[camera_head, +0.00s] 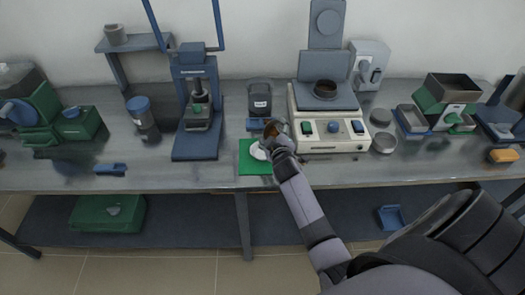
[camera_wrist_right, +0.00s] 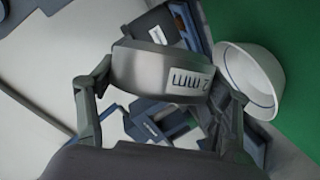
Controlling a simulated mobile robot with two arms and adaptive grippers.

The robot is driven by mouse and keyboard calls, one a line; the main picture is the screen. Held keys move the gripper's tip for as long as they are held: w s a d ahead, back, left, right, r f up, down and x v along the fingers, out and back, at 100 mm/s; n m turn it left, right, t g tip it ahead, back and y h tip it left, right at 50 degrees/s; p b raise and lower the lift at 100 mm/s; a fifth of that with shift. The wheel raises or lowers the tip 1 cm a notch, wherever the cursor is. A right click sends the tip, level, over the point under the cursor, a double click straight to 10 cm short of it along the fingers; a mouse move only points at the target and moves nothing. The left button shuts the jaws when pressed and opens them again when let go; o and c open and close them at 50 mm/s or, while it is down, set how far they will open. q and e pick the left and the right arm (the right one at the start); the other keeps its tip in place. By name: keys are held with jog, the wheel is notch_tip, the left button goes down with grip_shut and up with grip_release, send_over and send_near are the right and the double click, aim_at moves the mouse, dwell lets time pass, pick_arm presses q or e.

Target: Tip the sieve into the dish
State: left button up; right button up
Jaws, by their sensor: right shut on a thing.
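My right gripper (camera_head: 272,137) is over the green mat (camera_head: 256,169) at the middle of the bench. In the right wrist view my right gripper (camera_wrist_right: 160,100) is shut on the metal sieve (camera_wrist_right: 140,68), which is marked "2 mm" and sits tilted between the two fingers. The sieve's contents are hidden. In the head view the dish (camera_head: 257,151) is partly covered by my gripper. My left gripper is not in view.
A sieve shaker or balance-like unit (camera_head: 330,140) with a dark bowl on top stands right of the mat. A blue press (camera_head: 196,110) stands to the left. Behind the mat is a small dark device (camera_head: 260,97). Bare bench shows left of the mat.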

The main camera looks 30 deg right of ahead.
jog(key=shift+a+f+b, duration=0.1)
jog(key=shift+b, duration=0.4)
jog(key=shift+a+n+b, duration=0.1)
jog(key=shift+n+b, duration=0.35)
jog(key=shift+n, duration=0.15)
jog(key=shift+h, duration=0.3)
jog(key=shift+w+a+n+b, duration=0.1)
jog(key=shift+a+n+b, duration=0.1)
jog(key=shift+n+b, duration=0.55)
jog(key=shift+a+t+h+b, duration=0.1)
jog(key=shift+t+h+b, duration=0.2)
jog(key=shift+b, duration=0.15)
